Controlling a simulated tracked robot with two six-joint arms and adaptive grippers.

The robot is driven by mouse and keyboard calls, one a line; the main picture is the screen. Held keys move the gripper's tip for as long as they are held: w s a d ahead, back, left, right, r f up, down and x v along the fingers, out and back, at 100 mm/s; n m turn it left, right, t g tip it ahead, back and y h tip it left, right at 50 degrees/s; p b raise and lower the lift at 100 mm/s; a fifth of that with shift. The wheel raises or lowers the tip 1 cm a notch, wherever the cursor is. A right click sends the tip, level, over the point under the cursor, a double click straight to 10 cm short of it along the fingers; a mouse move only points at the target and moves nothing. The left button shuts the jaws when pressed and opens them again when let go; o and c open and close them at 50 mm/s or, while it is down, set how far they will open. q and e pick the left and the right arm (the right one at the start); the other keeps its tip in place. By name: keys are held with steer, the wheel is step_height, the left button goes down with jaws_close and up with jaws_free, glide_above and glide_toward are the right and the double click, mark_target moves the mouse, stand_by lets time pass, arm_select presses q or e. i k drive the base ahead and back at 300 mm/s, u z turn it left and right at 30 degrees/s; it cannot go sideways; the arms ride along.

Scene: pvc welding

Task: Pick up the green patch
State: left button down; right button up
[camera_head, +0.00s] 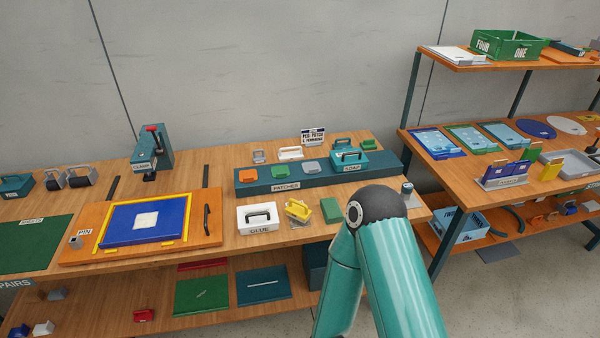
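A small green handled piece (342,143) stands behind the SOAP box, and a green block (330,204) lies in front of the rack. Neither gripper shows.
The teal SOAP box (350,161) sits at the rack's right end. A white GLUE box (259,218) and yellow pieces (298,209) stand in front. A blue panel (146,220) lies in a yellow frame at left. Shelves with trays stand at right.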

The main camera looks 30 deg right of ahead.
mark_target(279, 171)
steer(key=z, duration=0.1)
steer(key=i, duration=1)
steer(key=u, duration=0.1)
